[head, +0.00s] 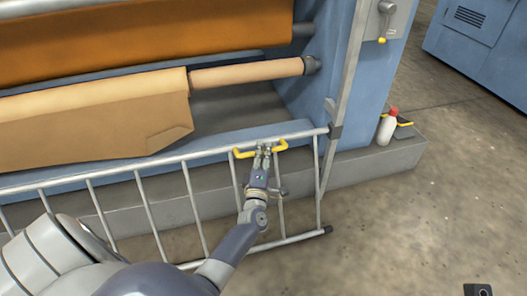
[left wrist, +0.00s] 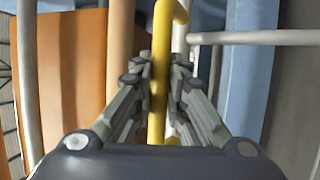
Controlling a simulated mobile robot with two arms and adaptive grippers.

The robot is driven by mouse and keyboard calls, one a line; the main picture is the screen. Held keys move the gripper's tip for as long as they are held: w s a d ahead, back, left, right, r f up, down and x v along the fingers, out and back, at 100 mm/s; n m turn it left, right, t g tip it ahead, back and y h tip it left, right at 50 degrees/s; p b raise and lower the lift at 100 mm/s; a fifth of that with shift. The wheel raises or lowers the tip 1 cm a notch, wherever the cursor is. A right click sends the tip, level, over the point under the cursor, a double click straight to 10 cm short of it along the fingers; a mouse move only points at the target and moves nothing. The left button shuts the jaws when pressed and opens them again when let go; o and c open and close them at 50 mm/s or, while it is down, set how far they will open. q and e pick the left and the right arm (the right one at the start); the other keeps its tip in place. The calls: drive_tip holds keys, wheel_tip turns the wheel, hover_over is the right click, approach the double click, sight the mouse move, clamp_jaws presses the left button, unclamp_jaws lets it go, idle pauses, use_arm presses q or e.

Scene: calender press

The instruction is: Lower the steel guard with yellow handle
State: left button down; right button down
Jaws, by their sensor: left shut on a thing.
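The steel guard (head: 190,190) is a barred rail frame across the front of the press. It is tilted, with its far rail by the press and its lower rail out over the floor. Its yellow handle (head: 244,155) sits on the far rail near the right end. My left gripper (head: 264,150) is shut on the handle, hiding its middle. In the left wrist view the yellow handle (left wrist: 159,60) runs between the two fingers, beside a steel bar (left wrist: 180,40).
The blue press (head: 345,90) holds an orange roller (head: 140,30) and a tan sheet roll (head: 90,110). A white bottle with a red cap (head: 387,128) stands on the grey plinth (head: 400,148) at right. Floor at right is clear.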

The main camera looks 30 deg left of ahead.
use_arm(q)
drive_tip(key=shift+f, duration=0.15)
drive_tip(key=c, duration=1.6)
unclamp_jaws()
drive_tip(key=shift+o, duration=0.2)
drive_tip(key=v, duration=1.2)
